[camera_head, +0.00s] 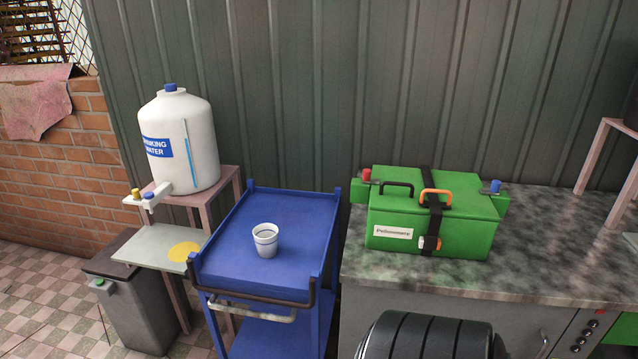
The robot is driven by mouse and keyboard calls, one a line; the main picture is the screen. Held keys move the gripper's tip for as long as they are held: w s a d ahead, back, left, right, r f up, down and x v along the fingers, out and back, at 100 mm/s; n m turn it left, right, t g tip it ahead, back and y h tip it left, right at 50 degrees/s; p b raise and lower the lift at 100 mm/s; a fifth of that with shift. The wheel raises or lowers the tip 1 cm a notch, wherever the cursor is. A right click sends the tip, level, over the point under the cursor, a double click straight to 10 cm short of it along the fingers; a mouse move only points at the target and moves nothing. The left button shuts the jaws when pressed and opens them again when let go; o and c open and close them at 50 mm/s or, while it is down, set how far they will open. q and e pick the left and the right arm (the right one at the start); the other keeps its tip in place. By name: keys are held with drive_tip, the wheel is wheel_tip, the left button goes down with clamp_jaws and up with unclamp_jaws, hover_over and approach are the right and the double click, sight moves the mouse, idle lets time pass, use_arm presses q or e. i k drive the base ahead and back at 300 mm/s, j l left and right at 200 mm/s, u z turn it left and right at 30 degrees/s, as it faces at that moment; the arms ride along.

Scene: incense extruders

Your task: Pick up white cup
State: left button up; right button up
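The white cup (265,241) stands upright on the top of the blue cart (285,208), near the middle of its front half. Its open top faces up and its inside looks grey. Nothing touches the cup apart from the cart top. Neither of my grippers shows in the head view.
A white water tank (179,142) with taps stands on a stand left of the cart. A grey bin (132,290) is below it. To the right, a green box (433,212) sits on a marble-look counter (540,262). The cart top around the cup is clear, with low raised edges.

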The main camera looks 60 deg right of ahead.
sight(265, 235)
drive_tip(key=z, duration=1.65)
